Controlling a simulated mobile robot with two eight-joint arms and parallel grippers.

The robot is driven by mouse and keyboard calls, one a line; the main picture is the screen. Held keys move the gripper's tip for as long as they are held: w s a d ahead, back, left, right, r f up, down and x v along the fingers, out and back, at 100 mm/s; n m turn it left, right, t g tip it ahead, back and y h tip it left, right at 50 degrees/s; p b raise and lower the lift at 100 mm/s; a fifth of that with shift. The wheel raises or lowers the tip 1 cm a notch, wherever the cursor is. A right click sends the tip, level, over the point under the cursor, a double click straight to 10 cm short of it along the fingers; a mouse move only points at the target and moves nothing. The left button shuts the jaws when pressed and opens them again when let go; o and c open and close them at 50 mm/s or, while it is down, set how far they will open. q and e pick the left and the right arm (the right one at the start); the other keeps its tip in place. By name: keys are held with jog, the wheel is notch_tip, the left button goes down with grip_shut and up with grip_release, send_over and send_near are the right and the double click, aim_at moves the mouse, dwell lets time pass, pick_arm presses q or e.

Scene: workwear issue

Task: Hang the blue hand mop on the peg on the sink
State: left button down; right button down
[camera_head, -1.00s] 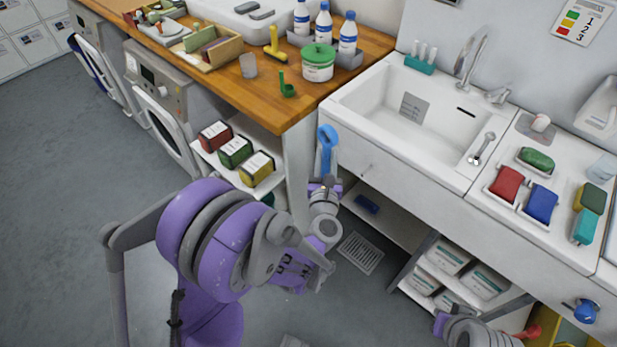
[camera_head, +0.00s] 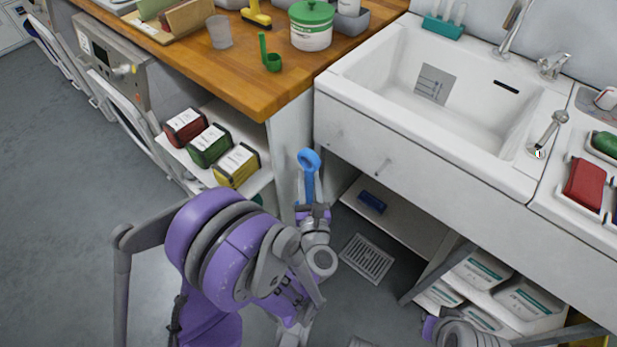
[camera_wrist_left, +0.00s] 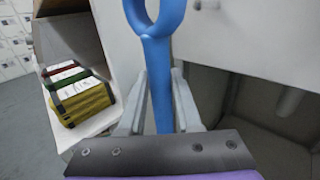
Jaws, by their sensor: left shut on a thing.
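The blue hand mop (camera_head: 308,165) is upright in my left gripper (camera_head: 311,208), its ring-shaped end on top. In the left wrist view the blue mop (camera_wrist_left: 157,75) stands between the two fingers of my left gripper (camera_wrist_left: 158,102), which are shut on its shaft; the ring's top is cut off. The white sink (camera_head: 440,172) is to the right of the mop.
A wooden counter (camera_head: 265,95) stands left of the sink, with a green-lidded tub (camera_head: 312,25) and a green scoop (camera_head: 270,58). Red, green and yellow packs (camera_head: 236,165) sit on a shelf below. A floor drain (camera_head: 367,258) lies under the sink. Open floor is at left.

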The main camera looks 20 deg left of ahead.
pick_arm(q)
jog(key=shift+w+d, duration=0.2)
jog(key=shift+w, duration=0.15)
jog(key=w+d, duration=0.1)
jog(key=w, duration=0.1)
jog(key=w+f, duration=0.1)
jog(key=w, duration=0.2)
jog(key=w+d, duration=0.1)
jog(key=w, duration=0.1)
jog(key=shift+w+d+f+p, duration=0.15)
jog(key=shift+w+d+p, duration=0.15)
jog(key=shift+p, duration=0.1)
jog(key=shift+f, duration=0.1)
jog(key=shift+d, duration=0.15)
dwell(0.6)
